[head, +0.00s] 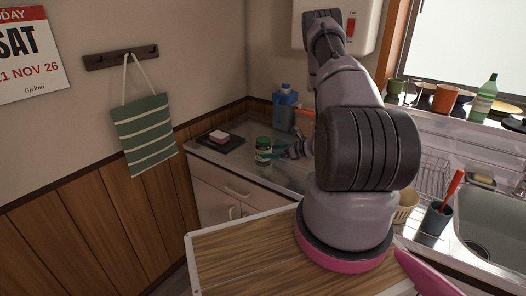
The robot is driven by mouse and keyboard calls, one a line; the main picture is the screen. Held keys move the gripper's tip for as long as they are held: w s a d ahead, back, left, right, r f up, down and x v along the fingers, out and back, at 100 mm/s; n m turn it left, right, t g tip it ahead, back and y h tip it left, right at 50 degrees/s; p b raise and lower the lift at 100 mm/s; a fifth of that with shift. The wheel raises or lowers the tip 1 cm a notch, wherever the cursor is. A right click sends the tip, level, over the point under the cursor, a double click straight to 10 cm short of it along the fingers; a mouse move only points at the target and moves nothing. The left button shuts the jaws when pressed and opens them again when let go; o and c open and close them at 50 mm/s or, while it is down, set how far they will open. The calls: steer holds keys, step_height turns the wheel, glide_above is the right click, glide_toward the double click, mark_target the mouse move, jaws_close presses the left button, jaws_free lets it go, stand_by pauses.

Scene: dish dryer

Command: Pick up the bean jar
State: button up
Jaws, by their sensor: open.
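The bean jar (263,151) is a small jar with a dark green lid and a pale label, as best I can tell at this size. It stands upright near the front edge of the grey counter at the far left corner. My gripper (283,151) is open, just to the right of the jar at about its height. Its fingers are small, dark and teal. Most of the hand is hidden behind my arm. A narrow gap or light contact between fingers and jar cannot be told apart.
A pink sponge on a dark tray (221,140) lies left of the jar. A blue container (285,108) stands behind it, near an orange item (305,118). Right of my arm are a beige cup (407,206), a dark cup (435,218), a dish rack (432,175) and the sink (498,232).

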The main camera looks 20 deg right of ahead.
mark_target(263, 150)
steer(key=x, duration=0.5)
steer(key=shift+w+r, duration=0.2)
steer(key=shift+r, duration=0.05)
steer(key=shift+a, duration=0.1)
jaws_close()
steer(key=shift+r, duration=0.1)
